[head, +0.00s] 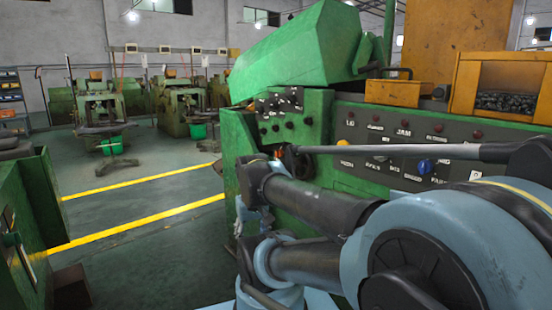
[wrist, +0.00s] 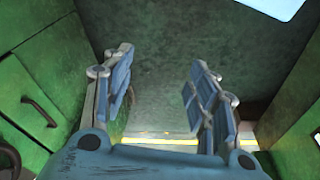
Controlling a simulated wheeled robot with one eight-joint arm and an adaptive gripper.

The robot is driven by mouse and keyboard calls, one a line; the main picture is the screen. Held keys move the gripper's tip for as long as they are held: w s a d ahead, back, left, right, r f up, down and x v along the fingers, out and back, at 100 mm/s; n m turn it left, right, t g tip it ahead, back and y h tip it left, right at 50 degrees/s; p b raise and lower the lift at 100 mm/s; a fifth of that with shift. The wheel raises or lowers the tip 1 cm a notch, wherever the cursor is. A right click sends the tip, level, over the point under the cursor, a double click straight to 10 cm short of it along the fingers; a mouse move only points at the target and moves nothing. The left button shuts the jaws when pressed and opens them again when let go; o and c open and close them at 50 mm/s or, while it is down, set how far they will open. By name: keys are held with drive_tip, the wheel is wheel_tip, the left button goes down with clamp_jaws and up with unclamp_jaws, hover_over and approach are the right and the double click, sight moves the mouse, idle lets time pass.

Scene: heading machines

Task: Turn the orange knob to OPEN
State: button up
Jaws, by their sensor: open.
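The orange knob (head: 343,143) shows as a small orange spot on the green machine's dark control panel (head: 458,140) in the head view, under a white label that seems to read LID. My arm's grey rod partly covers it, so its turn position cannot be told. My gripper (wrist: 160,65) is open and empty in the wrist view, with a gap between its blue fingers and green floor beyond. The knob is not seen in the wrist view. In the head view my arm reaches left across the machine front, and the fingers cannot be made out.
A blue knob (head: 425,166) and several red lamps are on the same panel. An orange bin (head: 510,77) of dark parts stands above it. A green cabinet (head: 38,190) stands at left. Floor with yellow lines (head: 140,185) is clear between them.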

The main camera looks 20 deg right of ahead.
drive_tip(key=w+d+r+n+h, duration=0.3)
drive_tip(key=w+d, duration=0.1)
drive_tip(key=w, duration=0.4)
drive_tip(key=w+d+r+n+t+h, duration=0.1)
drive_tip(key=w+d+r+n+h, duration=0.25)
drive_tip(key=w, duration=0.55)
drive_tip(key=w+d+r+n+h, duration=0.25)
drive_tip(key=w+d, duration=0.25)
drive_tip(key=w, duration=0.3)
drive_tip(key=w+a+f+n+t+h, duration=0.15)
drive_tip(key=w+n+t+h, duration=0.5)
drive_tip(key=w, duration=1.45)
drive_tip(key=w+d+n, duration=0.1)
drive_tip(key=w+d, duration=0.1)
drive_tip(key=d, duration=0.3)
drive_tip(key=w+d+n+g, duration=0.1)
drive_tip(key=w+d, duration=0.1)
drive_tip(key=d, duration=0.3)
drive_tip(key=w+d+n+g, duration=0.1)
drive_tip(key=w+d+n, duration=0.1)
drive_tip(key=d, duration=0.4)
drive_tip(key=shift+w+d+f+h, duration=0.1)
drive_tip(key=shift+w+h, duration=0.2)
drive_tip(key=shift+h, duration=0.05)
drive_tip(key=shift+c, duration=0.3)
drive_tip(key=c, duration=1)
